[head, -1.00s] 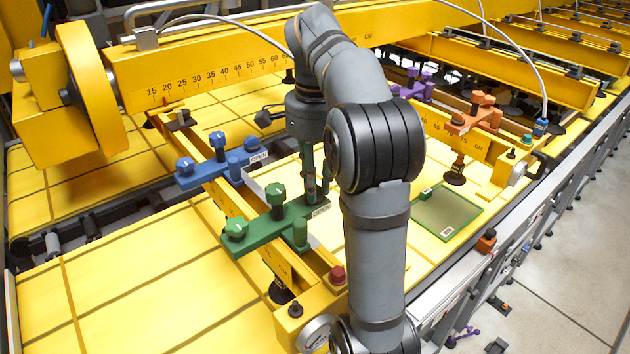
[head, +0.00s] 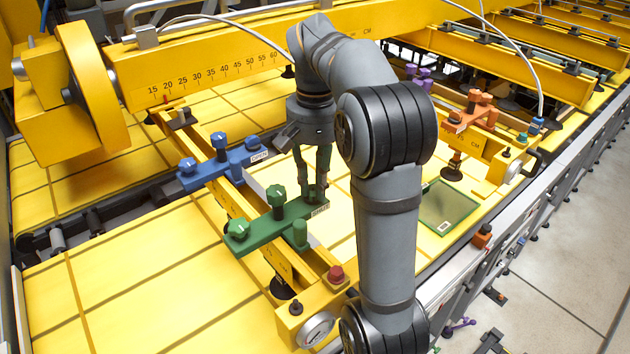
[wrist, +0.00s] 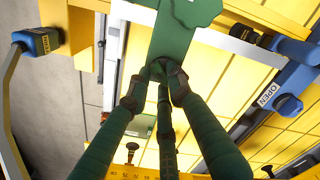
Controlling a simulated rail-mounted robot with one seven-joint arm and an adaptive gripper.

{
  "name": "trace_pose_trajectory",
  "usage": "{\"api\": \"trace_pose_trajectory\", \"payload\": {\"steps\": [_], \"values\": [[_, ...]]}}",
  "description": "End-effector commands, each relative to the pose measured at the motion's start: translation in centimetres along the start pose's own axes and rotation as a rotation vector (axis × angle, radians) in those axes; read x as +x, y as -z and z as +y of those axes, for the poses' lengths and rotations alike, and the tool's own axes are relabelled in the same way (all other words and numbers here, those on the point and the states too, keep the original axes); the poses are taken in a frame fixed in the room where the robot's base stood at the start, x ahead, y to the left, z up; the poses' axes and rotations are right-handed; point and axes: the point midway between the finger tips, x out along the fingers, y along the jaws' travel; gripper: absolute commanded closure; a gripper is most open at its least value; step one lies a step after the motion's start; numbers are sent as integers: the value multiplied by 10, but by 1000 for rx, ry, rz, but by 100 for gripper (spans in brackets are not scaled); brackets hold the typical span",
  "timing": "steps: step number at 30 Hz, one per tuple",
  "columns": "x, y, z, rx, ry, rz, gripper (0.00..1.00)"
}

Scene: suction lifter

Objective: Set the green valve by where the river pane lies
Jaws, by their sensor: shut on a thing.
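The green valve (head: 262,229) is a green block with several knobs, mounted across the yellow beam in the head view. My gripper (head: 314,196) points down at its right end and is shut on a green part there. In the wrist view the fingertips (wrist: 160,73) close around that part, below the green block (wrist: 172,38); they hide most of it. A rectangular pane with a green edge and a small label (head: 450,205) lies flat on the yellow surface, right of my arm. I cannot tell its name from the label.
A blue valve (head: 236,163) sits behind the green one on the same beam; its label reads OPEN (wrist: 268,95) in the wrist view. An orange valve (head: 470,116) stands at the right. A red knob (head: 336,274) and round gauge (head: 316,328) are at the beam's near end.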

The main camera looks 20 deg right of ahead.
Motion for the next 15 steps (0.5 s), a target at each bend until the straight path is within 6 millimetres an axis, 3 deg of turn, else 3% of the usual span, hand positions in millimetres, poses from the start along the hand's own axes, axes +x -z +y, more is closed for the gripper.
{"api": "trace_pose_trajectory", "payload": {"steps": [15], "values": [[0,2,0,-423,-1,-1,100]]}}
